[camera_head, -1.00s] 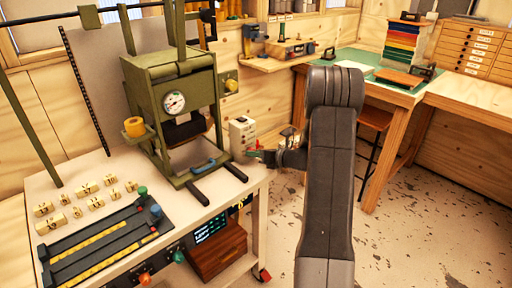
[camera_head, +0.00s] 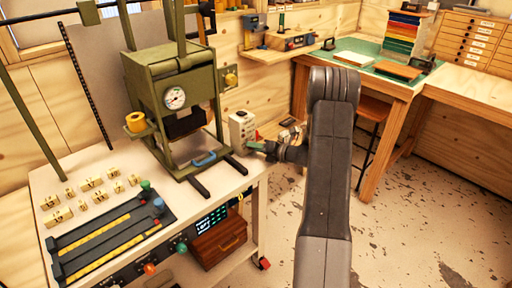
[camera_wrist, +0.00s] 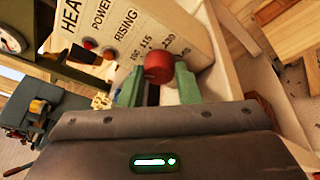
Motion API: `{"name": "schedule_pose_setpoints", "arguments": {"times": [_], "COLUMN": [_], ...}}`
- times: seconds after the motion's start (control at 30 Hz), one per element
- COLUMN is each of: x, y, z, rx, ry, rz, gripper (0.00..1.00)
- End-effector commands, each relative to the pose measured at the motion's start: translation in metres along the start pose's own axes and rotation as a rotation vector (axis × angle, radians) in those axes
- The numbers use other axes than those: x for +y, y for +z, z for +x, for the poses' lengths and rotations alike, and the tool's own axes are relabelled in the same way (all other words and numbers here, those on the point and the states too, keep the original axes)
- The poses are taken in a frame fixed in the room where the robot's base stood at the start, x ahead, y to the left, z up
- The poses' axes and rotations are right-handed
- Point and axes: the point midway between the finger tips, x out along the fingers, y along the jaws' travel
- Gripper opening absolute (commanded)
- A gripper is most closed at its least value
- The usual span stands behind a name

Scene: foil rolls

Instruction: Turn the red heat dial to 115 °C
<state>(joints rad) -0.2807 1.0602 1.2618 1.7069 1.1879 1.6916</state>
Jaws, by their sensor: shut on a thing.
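The red heat dial (camera_wrist: 158,66) sits on the sloped face of a cream control box (camera_wrist: 200,22) in the wrist view. The printed numbers 115 and 130 show around its far side; others are partly cut off or hard to read. My gripper (camera_wrist: 158,80) has its two green fingers on either side of the dial, shut on it. The dial's pointer cannot be made out. In the head view, my gripper (camera_head: 256,147) is at the right side of the control box (camera_head: 240,127), and the dial is too small or hidden to tell.
The green press (camera_head: 172,75) with its round gauge (camera_head: 175,97) stands left of the box on the cream-topped bench (camera_head: 90,163). Brass type blocks (camera_head: 92,184) and black rails lie on that bench. A green-topped table (camera_head: 385,65) stands behind at right; floor lies between.

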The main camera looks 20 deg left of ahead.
Motion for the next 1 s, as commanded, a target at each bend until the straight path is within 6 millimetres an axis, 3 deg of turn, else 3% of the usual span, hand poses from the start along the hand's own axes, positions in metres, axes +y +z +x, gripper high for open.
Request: {"name": "schedule_pose_setpoints", "arguments": {"times": [0.2, 0.23, 0.33, 0.73, 1.0], "x": [-0.001, -0.001, -0.001, -0.001, -0.002], "y": [-0.001, -0.001, -0.001, 0.000, 0.000], "z": [0.000, 0.000, 0.000, -0.008, -0.062], "rx": [0.000, 0.000, 0.000, -0.001, -0.004], "ry": [-0.001, -0.001, -0.001, -0.001, -0.004], "rz": [0.000, 0.000, 0.000, -0.001, 0.000], "gripper": [0.07, 0.32, 0.51, 0.51, 0.51]}}
